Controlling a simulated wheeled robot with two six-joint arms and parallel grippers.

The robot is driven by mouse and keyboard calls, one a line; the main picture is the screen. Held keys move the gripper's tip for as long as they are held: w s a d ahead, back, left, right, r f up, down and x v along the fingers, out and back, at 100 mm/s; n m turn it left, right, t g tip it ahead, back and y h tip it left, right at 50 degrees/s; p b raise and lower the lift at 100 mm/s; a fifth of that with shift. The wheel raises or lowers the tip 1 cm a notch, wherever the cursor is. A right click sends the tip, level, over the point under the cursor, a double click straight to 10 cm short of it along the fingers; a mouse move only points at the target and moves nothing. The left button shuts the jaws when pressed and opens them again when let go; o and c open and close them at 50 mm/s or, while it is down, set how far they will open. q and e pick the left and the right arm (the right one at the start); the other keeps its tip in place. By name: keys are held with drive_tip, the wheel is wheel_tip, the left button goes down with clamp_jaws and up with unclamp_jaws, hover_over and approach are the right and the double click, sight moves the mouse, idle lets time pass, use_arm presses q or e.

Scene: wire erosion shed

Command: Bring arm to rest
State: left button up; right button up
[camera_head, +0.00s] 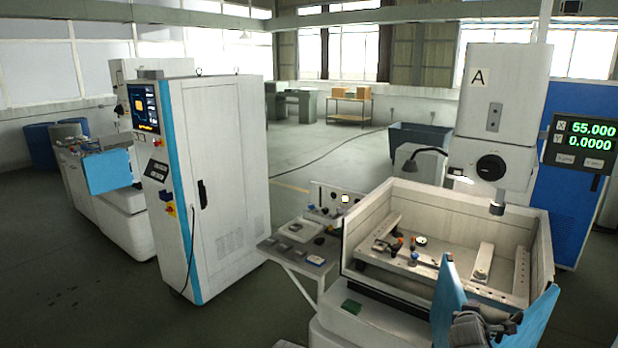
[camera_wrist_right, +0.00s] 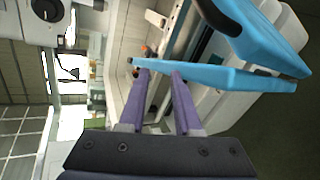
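My right gripper (camera_wrist_right: 160,76) shows in the right wrist view with its two purple fingers apart. I see nothing between them. The blue door panel (camera_wrist_right: 225,77) of the machine tank lies just beyond the fingertips; I cannot tell whether they touch it. In the head view a dark part of my right arm is at the bottom right, between two blue door panels (camera_head: 452,305) at the tank's front. The fingers are not clear there. My left gripper is not in view.
The open machine tank (camera_head: 375,205) has tall pale walls, and a machine head (camera_head: 503,95) hangs over it. A small side table (camera_head: 290,262) with parts adjoins it on the left. A tall control cabinet (camera_head: 230,170) stands farther left. Floor beyond is open, with a cable.

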drive_tip(key=s+a+f+m+g+y+b, duration=0.2)
drive_tip(key=s+a+f+m+g+b, duration=0.1)
drive_tip(key=a+f, duration=0.65)
drive_tip(key=s+a+f+m+g+y+b, duration=0.25)
drive_tip(key=a+f, duration=0.35)
drive_tip(key=a, duration=0.6)
drive_tip(key=s+a+f+m+g+y+b, duration=0.1)
drive_tip(key=s+a+f+m+g+b, duration=0.1)
drive_tip(key=s+a+f, duration=0.2)
drive_tip(key=s+a+f+m+g+b, duration=0.2)
drive_tip(key=s+a+f+g+b, duration=0.1)
drive_tip(key=s+a, duration=0.8)
drive_tip(key=shift+a+f+y, duration=0.35)
drive_tip(key=shift+f, duration=0.2)
